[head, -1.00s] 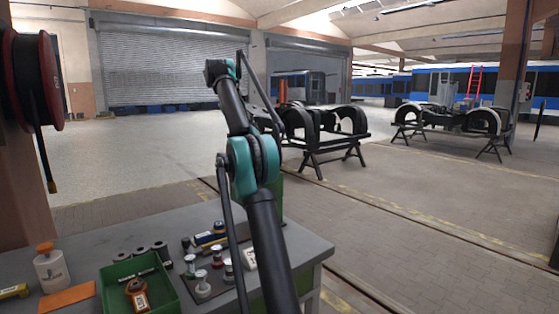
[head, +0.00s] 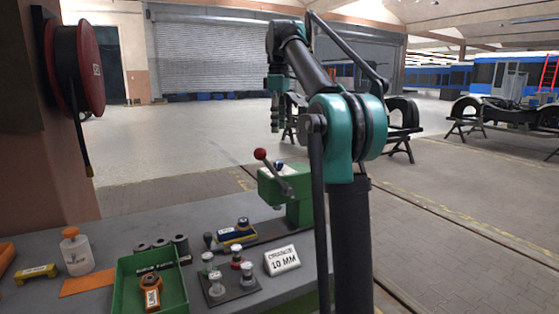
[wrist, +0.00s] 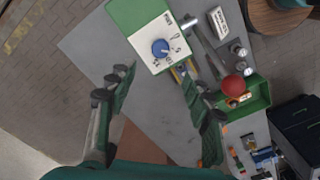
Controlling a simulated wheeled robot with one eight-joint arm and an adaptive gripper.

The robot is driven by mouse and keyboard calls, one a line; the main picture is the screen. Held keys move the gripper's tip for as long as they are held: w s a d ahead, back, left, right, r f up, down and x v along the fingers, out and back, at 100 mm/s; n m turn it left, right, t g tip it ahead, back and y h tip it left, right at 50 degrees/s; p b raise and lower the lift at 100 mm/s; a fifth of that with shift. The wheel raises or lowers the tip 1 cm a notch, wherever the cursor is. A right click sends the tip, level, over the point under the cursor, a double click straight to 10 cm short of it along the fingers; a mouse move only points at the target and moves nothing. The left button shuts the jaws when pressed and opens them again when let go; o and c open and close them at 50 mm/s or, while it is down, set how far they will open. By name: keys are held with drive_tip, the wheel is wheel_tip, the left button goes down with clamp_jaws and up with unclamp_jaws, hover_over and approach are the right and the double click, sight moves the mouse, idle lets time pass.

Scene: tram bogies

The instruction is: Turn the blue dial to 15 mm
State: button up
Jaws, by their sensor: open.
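The blue dial (wrist: 160,48) sits on a white scale plate (wrist: 147,57) with black marks, on top of a green machine (head: 294,199). Figures show around the dial, but its setting is too small to read surely. In the head view the dial shows as a small blue spot (head: 279,167). My gripper (wrist: 157,72) is open and empty, pointing down. In the wrist view its fingers stand left and right below the dial, apart from it. In the head view my gripper (head: 276,112) hangs above the machine.
A lever with a red ball (head: 260,153) sticks up from the machine. A sign reading "ORANGE 10 MM" (head: 283,260) stands on the bench. A green tray (head: 122,288), metal pieces (head: 216,280) and a white bottle (head: 76,254) also stand there.

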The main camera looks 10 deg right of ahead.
sight(279, 161)
wheel_tip(279, 161, down, 13)
drive_tip(key=shift+r, duration=0.2)
idle(0.4)
drive_tip(key=c, duration=1.2)
drive_tip(key=shift+o, duration=0.2)
